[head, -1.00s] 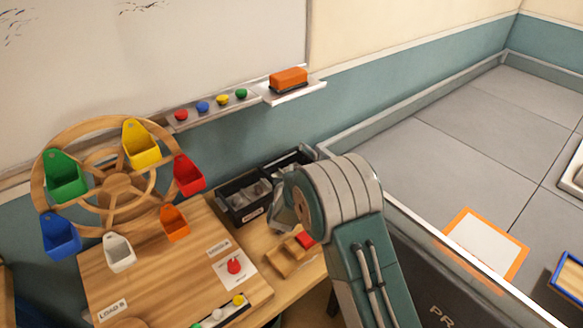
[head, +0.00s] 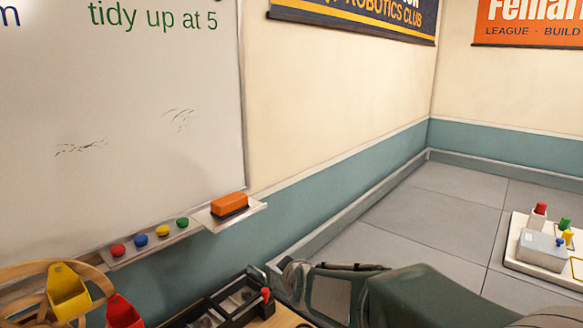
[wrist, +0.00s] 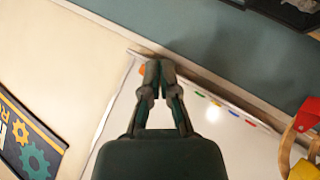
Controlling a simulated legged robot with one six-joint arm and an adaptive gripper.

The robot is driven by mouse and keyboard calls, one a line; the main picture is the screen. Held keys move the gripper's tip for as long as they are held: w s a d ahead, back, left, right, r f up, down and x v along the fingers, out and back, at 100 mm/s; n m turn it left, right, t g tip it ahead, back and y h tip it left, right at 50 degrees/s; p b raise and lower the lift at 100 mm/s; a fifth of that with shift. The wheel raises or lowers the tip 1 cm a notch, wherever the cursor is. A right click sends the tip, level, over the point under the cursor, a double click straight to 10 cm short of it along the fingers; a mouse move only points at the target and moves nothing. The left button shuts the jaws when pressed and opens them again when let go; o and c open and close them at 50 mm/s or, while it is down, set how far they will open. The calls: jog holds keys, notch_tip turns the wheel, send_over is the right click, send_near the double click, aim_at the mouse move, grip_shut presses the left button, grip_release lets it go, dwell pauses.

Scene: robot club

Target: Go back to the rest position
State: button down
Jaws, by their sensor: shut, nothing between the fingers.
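My gripper (wrist: 159,64) shows in the wrist view with its two dark fingers brought together and nothing between them. An orange patch, likely the eraser, peeks out beside the fingertips. In the head view my green arm (head: 425,298) lies low at the bottom right; I cannot clearly make out the fingers there.
The whiteboard (head: 150,175) has a ledge with several coloured magnets and an orange eraser (head: 229,204). A wooden wheel with yellow (head: 67,290) and red (head: 124,312) buckets stands at lower left, beside a black organiser (head: 235,305).

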jog(key=s+d+r+m+g+h, duration=0.1)
jog(key=s+d+m+g, duration=0.2)
jog(key=s, duration=1.2)
jog(key=s+d+r+m+g+h, duration=0.1)
jog(key=s+d+m+g+h, duration=0.1)
jog(key=s+d+m, duration=0.5)
jog(key=s+d, duration=0.6)
jog(key=s, duration=0.2)
jog(key=shift+r+g, duration=0.15)
jog(key=shift+g, duration=0.25)
jog(key=shift+a, duration=0.1)
